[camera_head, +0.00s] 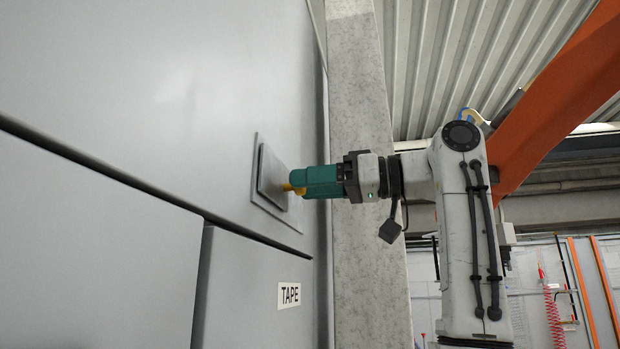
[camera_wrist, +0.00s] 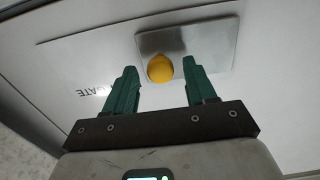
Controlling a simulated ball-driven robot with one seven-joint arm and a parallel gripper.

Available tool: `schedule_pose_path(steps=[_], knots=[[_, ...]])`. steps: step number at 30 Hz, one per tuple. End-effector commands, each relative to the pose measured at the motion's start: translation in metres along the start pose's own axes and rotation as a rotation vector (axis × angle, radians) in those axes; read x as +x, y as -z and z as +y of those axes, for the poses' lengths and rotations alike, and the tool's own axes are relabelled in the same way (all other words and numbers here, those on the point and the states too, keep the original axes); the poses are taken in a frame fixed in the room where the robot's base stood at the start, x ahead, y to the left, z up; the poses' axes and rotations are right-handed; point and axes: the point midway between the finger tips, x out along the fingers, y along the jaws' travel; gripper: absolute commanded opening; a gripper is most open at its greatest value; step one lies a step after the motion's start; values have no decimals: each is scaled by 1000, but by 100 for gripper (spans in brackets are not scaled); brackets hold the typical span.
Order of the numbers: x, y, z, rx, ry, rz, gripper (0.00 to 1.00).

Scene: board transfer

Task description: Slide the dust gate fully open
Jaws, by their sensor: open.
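The dust gate is a small square metal plate (camera_head: 269,172) on a grey upright panel. It also shows as a shiny plate (camera_wrist: 212,42) in the wrist view. A yellow knob (camera_wrist: 160,68) sticks out near its lower left part there, and the knob also shows in the head view (camera_head: 289,187). My gripper (camera_head: 303,181) is level with the knob, its green fingers pointing at the panel. In the wrist view my gripper (camera_wrist: 161,64) is open, one finger on each side of the knob with a gap on both sides. How deep the knob sits between the fingers is unclear.
A flat backing plate (camera_wrist: 85,62) with upside-down lettering reading "GATE" extends left of the dust gate in the wrist view. A concrete pillar (camera_head: 362,120) stands right behind my gripper in the head view.

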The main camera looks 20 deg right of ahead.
Motion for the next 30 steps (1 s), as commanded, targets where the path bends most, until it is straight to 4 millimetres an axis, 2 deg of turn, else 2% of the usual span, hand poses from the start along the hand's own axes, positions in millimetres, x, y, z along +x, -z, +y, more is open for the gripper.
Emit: schedule_pose_path(steps=[11,27,30], knots=[[5,0,0,0,-1,1,55],[5,0,0,0,-1,1,4],[5,0,0,0,-1,1,0]])
